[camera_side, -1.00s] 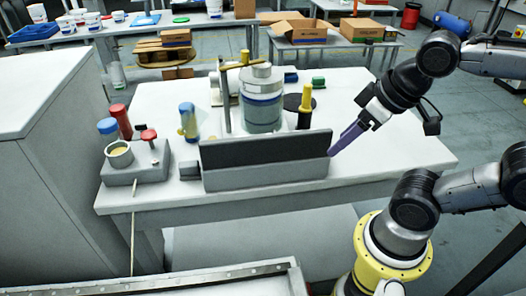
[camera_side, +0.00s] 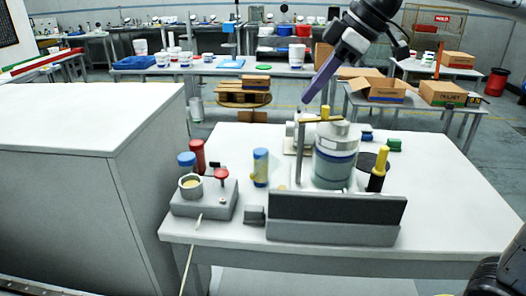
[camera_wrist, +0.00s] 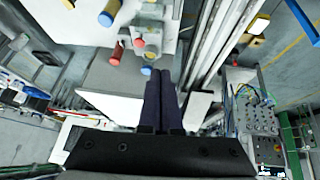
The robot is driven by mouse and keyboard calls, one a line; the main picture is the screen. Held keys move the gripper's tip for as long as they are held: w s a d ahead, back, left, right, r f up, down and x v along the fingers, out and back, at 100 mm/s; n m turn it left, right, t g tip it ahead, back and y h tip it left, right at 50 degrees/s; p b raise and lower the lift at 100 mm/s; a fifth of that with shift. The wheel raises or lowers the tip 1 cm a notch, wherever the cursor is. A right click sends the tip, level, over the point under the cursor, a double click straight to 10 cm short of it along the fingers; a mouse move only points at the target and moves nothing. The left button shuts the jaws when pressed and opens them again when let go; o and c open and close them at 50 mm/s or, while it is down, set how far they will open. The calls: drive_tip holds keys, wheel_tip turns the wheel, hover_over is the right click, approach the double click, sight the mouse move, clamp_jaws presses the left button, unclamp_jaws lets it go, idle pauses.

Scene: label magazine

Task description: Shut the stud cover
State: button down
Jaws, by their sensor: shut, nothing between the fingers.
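I take the stud cover to be the long dark panel (camera_side: 340,208), which stands upright along a grey base (camera_side: 333,233) at the table's front edge; the picture does not settle this. My gripper (camera_side: 307,100) has long purple fingers, pressed together and empty. In the side view it shows high at the top centre, above and behind the panel, pointing down and left. It looks clear of the panel. In the wrist view the closed fingers (camera_wrist: 163,78) point away from the camera, and I cannot make out the panel there.
A large grey-lidded jar (camera_side: 335,165) stands behind the panel, beside a thin post with a tan crossbar (camera_side: 321,120). A yellow-topped post (camera_side: 379,167) is to its right. A blue-capped cylinder (camera_side: 260,167) and a grey block with a red knob (camera_side: 205,198) are left. The table's right side is clear.

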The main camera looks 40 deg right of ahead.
drive_tip(key=w+a+f, duration=0.2)
drive_tip(key=w, duration=0.4)
drive_tip(key=g, duration=0.1)
hover_over(262, 163)
drive_tip(key=w+a, duration=0.2)
wheel_tip(262, 163, down, 11)
drive_tip(key=shift+s+d+f+y, duration=0.15)
drive_tip(key=shift+s+d+f, duration=0.15)
drive_tip(key=shift+s+f, duration=0.25)
drive_tip(key=shift+s+d+f+y, duration=0.15)
drive_tip(key=shift+s+d+f, duration=0.2)
drive_tip(key=shift+f, duration=0.35)
drive_tip(key=shift+s+d+f, duration=0.25)
drive_tip(key=shift+s+f, duration=0.05)
drive_tip(key=shift+f, duration=0.1)
